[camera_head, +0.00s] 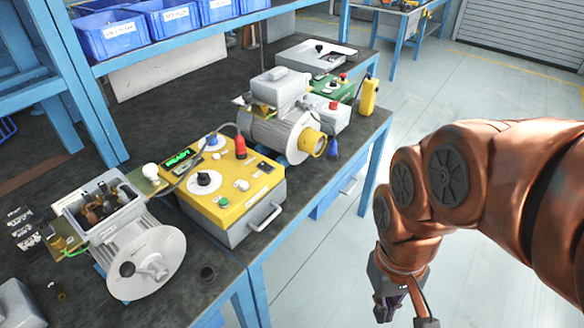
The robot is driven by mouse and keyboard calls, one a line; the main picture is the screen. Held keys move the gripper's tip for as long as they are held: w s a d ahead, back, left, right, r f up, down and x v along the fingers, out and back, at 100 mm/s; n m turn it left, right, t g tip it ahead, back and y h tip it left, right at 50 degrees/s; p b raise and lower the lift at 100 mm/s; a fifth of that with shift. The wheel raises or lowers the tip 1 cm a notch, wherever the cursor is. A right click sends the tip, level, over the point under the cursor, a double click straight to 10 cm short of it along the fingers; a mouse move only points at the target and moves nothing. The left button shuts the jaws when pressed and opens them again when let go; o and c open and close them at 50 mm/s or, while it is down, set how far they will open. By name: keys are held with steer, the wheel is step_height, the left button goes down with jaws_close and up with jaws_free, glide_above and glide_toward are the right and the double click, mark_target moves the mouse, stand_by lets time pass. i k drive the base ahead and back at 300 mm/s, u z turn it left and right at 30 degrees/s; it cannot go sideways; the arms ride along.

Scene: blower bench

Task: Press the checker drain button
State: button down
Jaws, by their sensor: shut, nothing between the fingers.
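The checker appears to be the yellow-topped box (220,183) with a grey body and front handle on the bench. Its top carries a lit green display, a large black knob on a white dial (203,179), a blue knob, and a small dark panel. A green button (223,202) and a whitish button (242,185) sit near its front edge. The labels are too small to read, so I cannot tell which is the drain button. My gripper (386,306) is shut and empty, pointing down over the floor, right of the bench and well apart from the box.
A motor with an open terminal box (145,262) stands left of the checker. Another motor (272,135) and a yellow pendant (369,96) stand behind it. Blue bins (108,38) sit on the shelf. Floor is clear right of the bench.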

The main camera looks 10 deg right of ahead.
mark_target(243, 185)
steer(key=z, duration=0.25)
steer(key=k, duration=0.85)
steer(key=u, duration=1.3)
steer(key=i, duration=0.5)
